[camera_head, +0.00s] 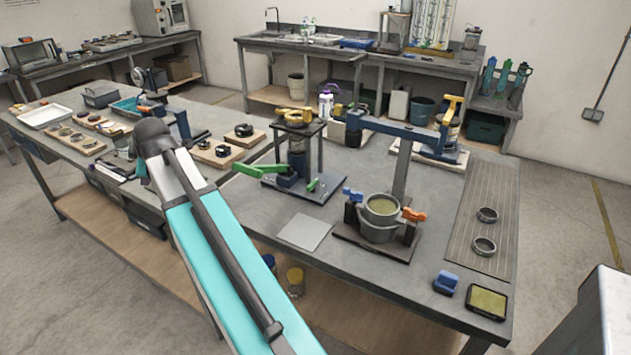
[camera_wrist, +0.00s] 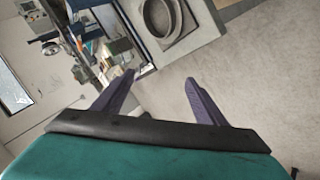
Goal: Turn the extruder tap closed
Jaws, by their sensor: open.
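A blue-and-grey press-like device, which looks like the extruder (camera_head: 298,160), stands on a dark base plate on the main table. A long green lever (camera_head: 258,171) sticks out from its left side. A short green handle (camera_head: 314,185) sits low at its front right and may be the tap; I cannot tell its setting. In the wrist view my gripper (camera_wrist: 162,78) shows two purple fingers spread apart with nothing between them. The tap is not recognisable there. In the head view my arm reaches up the left, and my gripper is not clearly visible.
A stand with a grey pot (camera_head: 381,212) and blue and orange clamps is right of the extruder. A grey plate (camera_head: 304,231) lies in front. In the wrist view a ring on a block (camera_wrist: 165,20) lies beyond the fingers. Two rings (camera_head: 486,230) lie on the ribbed mat.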

